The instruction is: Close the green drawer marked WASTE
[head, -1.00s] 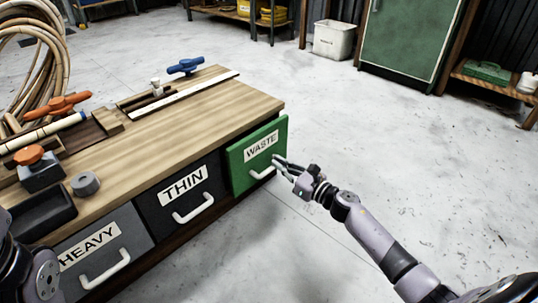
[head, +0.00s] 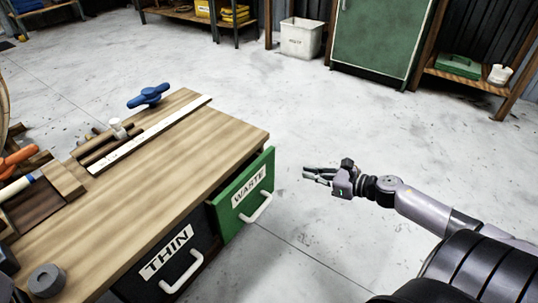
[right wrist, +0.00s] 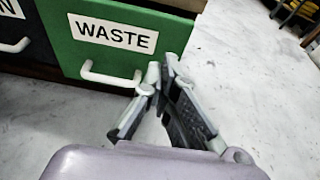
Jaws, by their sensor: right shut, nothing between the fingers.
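The green drawer (head: 240,196) marked WASTE is at the right end of the wooden workbench. Its front stands out from the bench, so it is partly open. Its white handle (head: 257,207) is on the front. In the right wrist view the green drawer front (right wrist: 158,28) fills the upper middle, with its handle (right wrist: 108,78) at its lower edge. My right gripper (head: 306,174) is in the air to the right of the drawer, apart from it and its handle in the head view. Its fingers are together and empty. My left gripper is not in view.
A dark drawer (head: 165,262) marked THIN is beside the green one. A blue clamp (head: 150,96) and white ruler (head: 150,135) lie on the bench top (head: 190,165). Clear floor (head: 330,240) lies right of the bench. A green cabinet (head: 374,42) stands behind.

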